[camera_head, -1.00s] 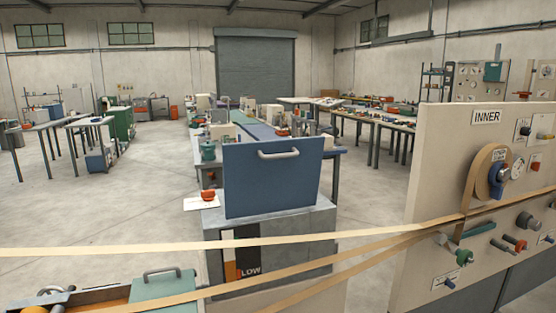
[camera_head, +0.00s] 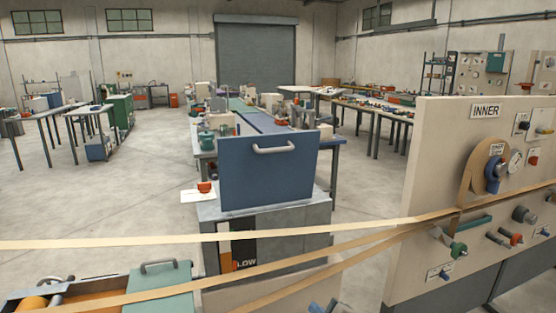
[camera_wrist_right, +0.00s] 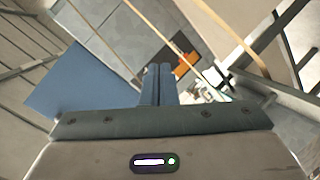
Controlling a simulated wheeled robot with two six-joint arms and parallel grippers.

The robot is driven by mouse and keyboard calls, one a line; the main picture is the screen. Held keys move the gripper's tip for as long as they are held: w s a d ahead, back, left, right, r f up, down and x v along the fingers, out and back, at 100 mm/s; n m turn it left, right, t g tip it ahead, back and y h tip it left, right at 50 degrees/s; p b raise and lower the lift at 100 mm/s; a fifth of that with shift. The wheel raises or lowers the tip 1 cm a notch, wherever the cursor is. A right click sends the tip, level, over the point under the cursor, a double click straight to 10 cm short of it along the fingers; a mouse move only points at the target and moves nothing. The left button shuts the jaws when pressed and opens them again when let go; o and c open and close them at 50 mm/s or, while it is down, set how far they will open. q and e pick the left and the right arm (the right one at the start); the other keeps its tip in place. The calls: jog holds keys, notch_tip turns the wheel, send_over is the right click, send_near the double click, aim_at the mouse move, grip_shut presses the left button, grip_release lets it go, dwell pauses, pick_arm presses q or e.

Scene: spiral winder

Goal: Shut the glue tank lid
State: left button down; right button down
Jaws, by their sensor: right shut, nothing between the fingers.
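The glue tank (camera_head: 290,240) is a grey box in the middle of the head view, with a LOW level gauge (camera_head: 238,250) on its front. Its blue lid (camera_head: 268,180) stands upright, open, with a pale handle (camera_head: 276,148) near the top edge. My right gripper (camera_head: 325,307) just shows at the bottom edge of the head view, in front of and below the tank. In the right wrist view its two fingers (camera_wrist_right: 157,85) are together and empty. A blue panel, likely the lid (camera_wrist_right: 72,92), lies left of them there, apart. My left gripper is not seen.
Tan paper strips (camera_head: 350,242) stretch across the front of the tank to the INNER panel (camera_head: 440,180) at right. A box with a green lid (camera_head: 158,288) is at lower left. A red button (camera_head: 204,187) sits left of the tank.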

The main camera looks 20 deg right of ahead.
jog(key=w+a+r+n+t, duration=0.1)
jog(key=w+r+n+t, duration=0.1)
jog(key=w+r, duration=0.3)
jog(key=w+r+n+t, duration=0.2)
jog(key=r, duration=0.5)
jog(key=n+t, duration=0.3)
jog(key=t, duration=0.1)
send_near(275, 151)
jog(key=p+x, duration=0.5)
jog(key=shift+w+r, duration=0.15)
jog(key=shift+w, duration=0.15)
jog(key=shift+w+p, duration=0.45)
jog(key=shift+w, duration=0.15)
jog(key=shift+r, duration=0.2)
